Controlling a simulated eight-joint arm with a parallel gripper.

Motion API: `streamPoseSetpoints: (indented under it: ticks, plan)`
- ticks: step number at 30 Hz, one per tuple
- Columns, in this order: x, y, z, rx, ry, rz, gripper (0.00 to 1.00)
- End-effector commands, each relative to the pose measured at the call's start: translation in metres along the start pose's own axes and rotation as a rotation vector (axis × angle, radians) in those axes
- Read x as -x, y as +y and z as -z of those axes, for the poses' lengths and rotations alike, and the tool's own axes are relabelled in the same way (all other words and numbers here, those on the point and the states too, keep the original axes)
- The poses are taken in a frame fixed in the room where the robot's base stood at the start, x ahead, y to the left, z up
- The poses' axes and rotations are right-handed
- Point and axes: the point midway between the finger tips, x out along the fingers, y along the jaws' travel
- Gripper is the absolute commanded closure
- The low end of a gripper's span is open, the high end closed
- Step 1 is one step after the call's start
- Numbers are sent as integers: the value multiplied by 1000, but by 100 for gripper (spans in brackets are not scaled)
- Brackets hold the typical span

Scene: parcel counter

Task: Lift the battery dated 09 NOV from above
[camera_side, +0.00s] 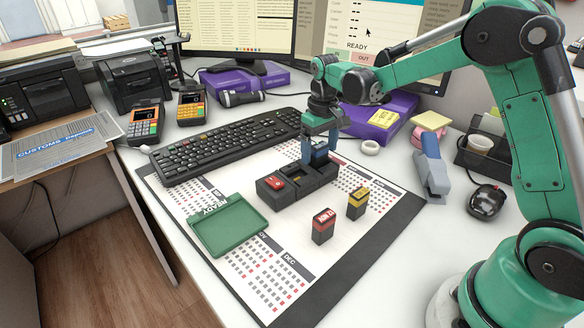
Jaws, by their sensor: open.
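My gripper (320,146) is open and points down over the back right slot of a black charger block (293,197). A battery with a red top (275,182) sits in the block's front left slot. The middle slot looks empty. A black battery with a red label (323,226) and one with a yellow label (357,203) stand upright on the mat in front. The dates are too small to read surely.
A green tray (249,243) marked READY lies at left on the calendar mat (375,245). A keyboard (225,142) lies behind the block. The front of the mat is clear.

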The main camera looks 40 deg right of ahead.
Motion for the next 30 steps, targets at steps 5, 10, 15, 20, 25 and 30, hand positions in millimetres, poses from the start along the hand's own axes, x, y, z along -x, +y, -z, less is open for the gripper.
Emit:
streamPoseSetpoints:
  ticks: [5, 10, 15, 20, 25, 30]
  plan:
    - [-2, 0, 0, 0, 0, 0, 16]
    - [-2, 0, 0, 0, 1, 0, 36]
    - [-2, 0, 0, 0, 1, 0, 84]
    - [-2, 0, 0, 0, 1, 0, 100]
    - [-2, 0, 0, 0, 1, 0, 100]
    - [6, 0, 0, 0, 1, 0, 100]
